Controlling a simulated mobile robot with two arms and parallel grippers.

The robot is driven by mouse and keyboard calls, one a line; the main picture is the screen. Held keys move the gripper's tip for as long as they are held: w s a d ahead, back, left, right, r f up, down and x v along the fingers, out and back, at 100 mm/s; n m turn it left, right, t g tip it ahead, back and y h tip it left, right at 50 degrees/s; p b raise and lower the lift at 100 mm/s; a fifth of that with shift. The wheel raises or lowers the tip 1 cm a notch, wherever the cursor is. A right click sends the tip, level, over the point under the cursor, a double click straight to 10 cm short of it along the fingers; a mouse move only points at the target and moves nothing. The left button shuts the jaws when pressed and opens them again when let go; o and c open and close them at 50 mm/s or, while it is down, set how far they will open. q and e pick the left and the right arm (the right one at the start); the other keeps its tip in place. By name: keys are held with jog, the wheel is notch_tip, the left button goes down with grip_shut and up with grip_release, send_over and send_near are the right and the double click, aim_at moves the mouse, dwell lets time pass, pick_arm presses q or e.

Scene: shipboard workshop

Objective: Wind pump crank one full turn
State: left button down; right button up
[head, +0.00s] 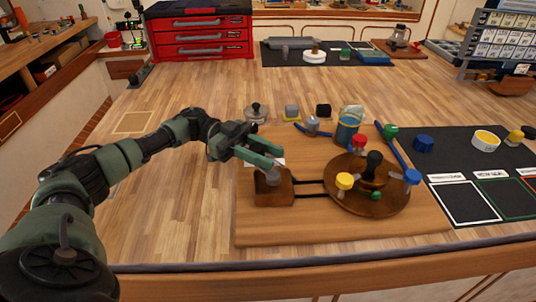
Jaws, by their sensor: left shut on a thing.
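The pump set is a wooden board (340,232) on the bench, with a small brown box (273,188) at its left. Two dark rods (311,188) join the box to a round brown disc (345,205) bearing yellow, red, blue, green and black knobs. My left gripper (272,155) reaches in from the left, just above the small box. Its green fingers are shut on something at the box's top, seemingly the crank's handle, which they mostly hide. The crank's angle cannot be made out. My right gripper is not in view.
A blue-rimmed cup (347,129) and small knobs stand along the board's back edge. A dark mat (478,165) with outlined squares and a yellow-topped tub (485,140) lies right. A red tool chest (202,37) stands at the back. The bench left of the board is mostly clear.

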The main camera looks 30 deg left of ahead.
pick_arm(q)
jog(key=c, duration=1)
grip_release()
jog(key=shift+d, duration=0.1)
jog(key=shift+c, duration=0.2)
jog(key=a+b, duration=0.1)
jog(key=a, duration=0.2)
jog(key=a+b, duration=0.1)
jog(key=a, duration=0.2)
jog(key=shift+w+a+f+b, duration=0.15)
jog(key=shift+a+f+b, duration=0.05)
jog(key=shift+a+b, duration=0.15)
jog(key=shift+a+r, duration=0.15)
jog(key=shift+a, duration=0.4)
